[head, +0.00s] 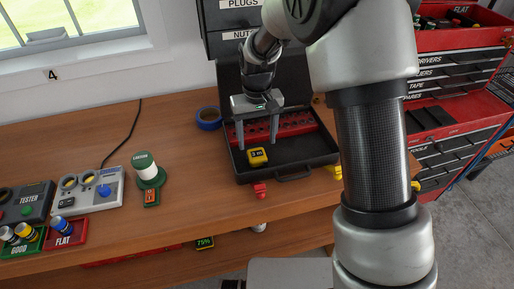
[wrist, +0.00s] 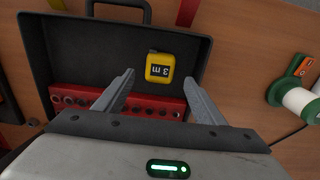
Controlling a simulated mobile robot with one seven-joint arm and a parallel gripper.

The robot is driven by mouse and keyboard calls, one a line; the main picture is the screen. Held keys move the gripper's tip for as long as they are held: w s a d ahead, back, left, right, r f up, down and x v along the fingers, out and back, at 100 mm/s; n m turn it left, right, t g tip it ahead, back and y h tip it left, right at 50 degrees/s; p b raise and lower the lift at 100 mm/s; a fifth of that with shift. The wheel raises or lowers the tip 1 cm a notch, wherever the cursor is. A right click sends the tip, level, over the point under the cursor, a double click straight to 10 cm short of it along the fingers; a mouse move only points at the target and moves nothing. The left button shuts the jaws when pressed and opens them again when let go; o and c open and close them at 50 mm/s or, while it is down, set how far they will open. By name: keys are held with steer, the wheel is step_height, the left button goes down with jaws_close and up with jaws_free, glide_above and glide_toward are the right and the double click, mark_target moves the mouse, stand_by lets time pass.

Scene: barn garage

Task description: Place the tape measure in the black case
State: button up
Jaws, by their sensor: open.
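The yellow tape measure (head: 257,157), marked "3 m", lies inside the open black case (head: 310,168) on the workbench, near the case's front left part. In the wrist view the tape measure (wrist: 159,68) rests on the case floor, apart from the red socket strip. The black case (wrist: 95,40) shows its handle at the top of that view. My gripper (head: 257,146) is above the case with its fingers spread. In the wrist view my gripper (wrist: 158,85) has open, empty fingers, with the tape measure beyond and between their tips, not touching either finger.
A red socket strip (head: 298,127) runs along the back of the case. A blue tape roll (head: 208,118) and a green-and-white beacon (head: 148,170) stand left of it. The bench between beacon and case is clear.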

step_height(320, 180, up, 7)
step_height(320, 180, up, 6)
steer(key=t, duration=0.1)
glide_above(258, 154)
steer(key=s+d, duration=0.3)
steer(key=d, duration=0.1)
steer(key=s+d+r+m+t, duration=0.1)
steer(key=s+d+r, duration=0.1)
steer(key=s, duration=0.4)
steer(key=s+d+r+m+t, duration=0.1)
steer(key=s+d+r+t, duration=0.1)
steer(key=s+d, duration=0.3)
steer(key=s+d+r+m+t, duration=0.1)
steer(key=s+d+r, duration=0.2)
steer(key=s, duration=0.5)
steer(key=shift+s+d+r+t, duration=0.3)
steer(key=shift+s+r, duration=0.1)
steer(key=shift+r, duration=0.35)
